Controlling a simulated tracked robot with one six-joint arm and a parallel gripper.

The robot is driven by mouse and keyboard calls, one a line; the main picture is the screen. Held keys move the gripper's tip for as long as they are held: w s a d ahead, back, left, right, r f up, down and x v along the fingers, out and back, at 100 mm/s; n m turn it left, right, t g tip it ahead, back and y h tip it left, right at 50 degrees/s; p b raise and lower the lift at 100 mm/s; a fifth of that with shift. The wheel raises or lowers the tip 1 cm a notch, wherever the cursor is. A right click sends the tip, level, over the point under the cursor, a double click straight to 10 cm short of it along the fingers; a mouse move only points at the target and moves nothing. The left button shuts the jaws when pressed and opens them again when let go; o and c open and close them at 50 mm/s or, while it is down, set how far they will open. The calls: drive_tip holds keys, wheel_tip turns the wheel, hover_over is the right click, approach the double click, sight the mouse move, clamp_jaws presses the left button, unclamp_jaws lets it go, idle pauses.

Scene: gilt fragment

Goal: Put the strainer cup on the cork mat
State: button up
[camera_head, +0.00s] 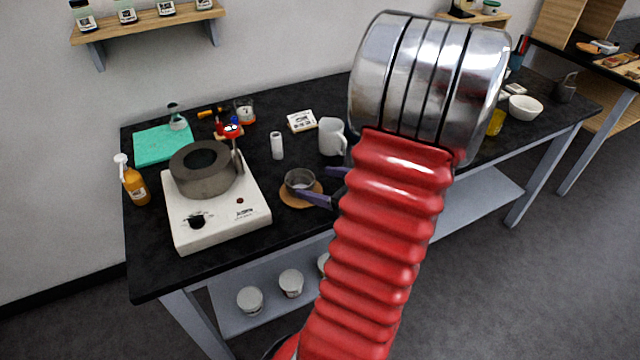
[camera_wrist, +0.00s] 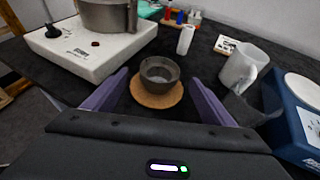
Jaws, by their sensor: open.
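The strainer cup (camera_head: 299,179) is a small grey round cup. It stands upright on the round brown cork mat (camera_head: 302,200), and no hand or finger seems to press on it. In the wrist view the cup (camera_wrist: 160,72) sits near the middle of the mat (camera_wrist: 157,100), with mat showing in front and at the sides. My gripper (camera_head: 313,182) is open, its purple fingers to the left and right of the cup in the wrist view (camera_wrist: 160,78), with gaps to it. The head view does not show the exact fingertip height.
A white hotplate (camera_head: 215,215) with a dark grey ring-shaped vessel (camera_head: 203,178) stands left of the mat. A white mug (camera_head: 331,138) and a white cylinder (camera_head: 277,146) stand behind. A blue-and-white device (camera_wrist: 298,120) is at right in the wrist view.

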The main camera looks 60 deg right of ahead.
drive_tip(key=w+a+r+n+g+y, duration=0.2)
drive_tip(key=w+a+n, duration=0.1)
drive_tip(key=a+n, duration=0.4)
drive_tip(key=w+a+r+n+g+y, duration=0.1)
drive_tip(key=w+a+n+g+y, duration=0.2)
drive_tip(key=a, duration=0.7)
drive_tip(key=w+a+r+n+g+y, duration=0.1)
drive_tip(key=w+a+r+n+y, duration=0.1)
drive_tip(key=a+n, duration=0.55)
drive_tip(key=s+a+r+n+h, duration=0.2)
drive_tip(key=s+a+r+n, duration=0.1)
drive_tip(key=a+n, duration=0.4)
drive_tip(key=s+a+r+n+g+h, duration=0.1)
drive_tip(key=s+a+r+n+h, duration=0.2)
drive_tip(key=n, duration=1)
drive_tip(key=a+r, duration=0.2)
drive_tip(key=a, duration=0.2)
drive_tip(key=shift+s+a+r+g, duration=0.3)
drive_tip(key=shift+s+r, duration=0.05)
drive_tip(key=shift+s, duration=0.05)
